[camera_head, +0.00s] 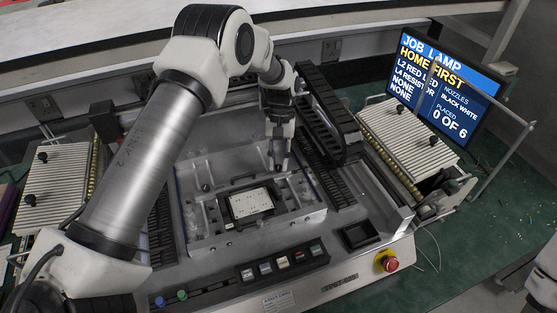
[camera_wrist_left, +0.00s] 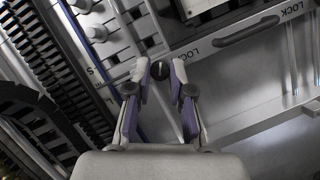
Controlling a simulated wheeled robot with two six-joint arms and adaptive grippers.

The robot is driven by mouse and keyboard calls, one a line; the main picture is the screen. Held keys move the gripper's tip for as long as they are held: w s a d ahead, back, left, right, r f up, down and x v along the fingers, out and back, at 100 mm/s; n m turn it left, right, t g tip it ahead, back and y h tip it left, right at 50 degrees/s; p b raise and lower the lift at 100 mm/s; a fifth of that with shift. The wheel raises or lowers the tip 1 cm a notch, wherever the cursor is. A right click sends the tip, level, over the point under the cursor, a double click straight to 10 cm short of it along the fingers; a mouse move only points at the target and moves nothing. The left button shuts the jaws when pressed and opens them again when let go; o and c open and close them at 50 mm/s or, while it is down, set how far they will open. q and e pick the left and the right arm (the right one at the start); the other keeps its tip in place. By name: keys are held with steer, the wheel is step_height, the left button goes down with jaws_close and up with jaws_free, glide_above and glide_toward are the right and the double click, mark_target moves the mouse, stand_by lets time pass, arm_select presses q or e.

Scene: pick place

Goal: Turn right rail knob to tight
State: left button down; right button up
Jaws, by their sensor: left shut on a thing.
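My left gripper (camera_head: 278,168) reaches down onto the right side of the machine's rail frame, just beyond the board's right corner. In the left wrist view its two fingers (camera_wrist_left: 160,75) stand on either side of a small dark round knob (camera_wrist_left: 160,70) with a light line across its top. The gripper is shut on this knob, the right rail knob. In the head view the fingers hide the knob. LOCK lettering and a dark curved handle (camera_wrist_left: 246,31) show beside it in the wrist view. My right gripper is not in view.
A pale board (camera_head: 251,203) sits in a dark frame left of the gripper. A black feeder rail (camera_head: 330,112) stands close on the right. Ribbed feeder banks (camera_head: 408,136) flank the machine. A screen (camera_head: 445,92) reads "HOME FIRST". A red stop button (camera_head: 388,262) is at the front.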

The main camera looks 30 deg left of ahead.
arm_select(q)
steer(key=shift+s+f+m, duration=0.1)
steer(key=shift+f+m, duration=0.1)
steer(key=shift+m, duration=0.1)
steer(key=c, duration=1)
jaws_free()
steer(key=shift+c, duration=0.2)
steer(key=shift+r, duration=0.15)
steer(key=v, duration=1.1)
steer(key=shift+w+r, duration=0.3)
steer(key=shift+w, duration=0.05)
